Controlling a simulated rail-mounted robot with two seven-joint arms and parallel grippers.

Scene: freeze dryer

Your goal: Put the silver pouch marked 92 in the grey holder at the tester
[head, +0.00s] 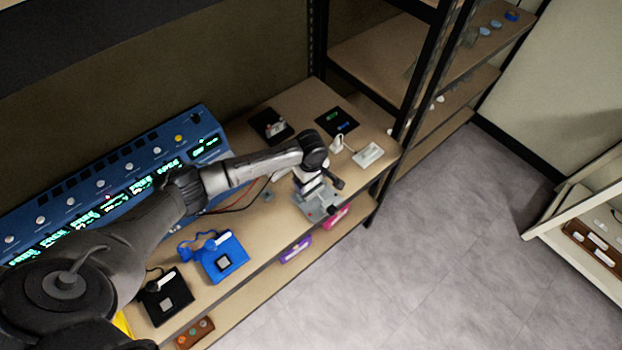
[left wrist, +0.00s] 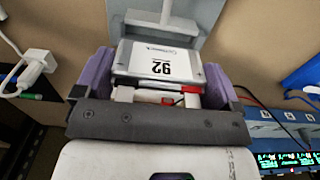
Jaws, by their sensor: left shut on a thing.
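The silver pouch marked 92 (left wrist: 157,62) is between the purple fingers of my left gripper (left wrist: 160,78) in the left wrist view, with its label facing the camera. Red and white tabs show at its near edge. In the head view my left gripper (head: 312,187) is shut on it above the grey holder (head: 322,209) near the bench's front edge. The grey holder also shows in the left wrist view (left wrist: 198,18), just beyond the pouch. I cannot tell whether pouch and holder touch. My right gripper is not in view.
A long blue tester (head: 112,190) runs along the back of the bench. A blue holder (head: 225,262) and a black holder (head: 180,293) stand to the left. A white power strip (head: 369,155) and a black mat (head: 338,122) lie to the right. Wires run behind the grey holder.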

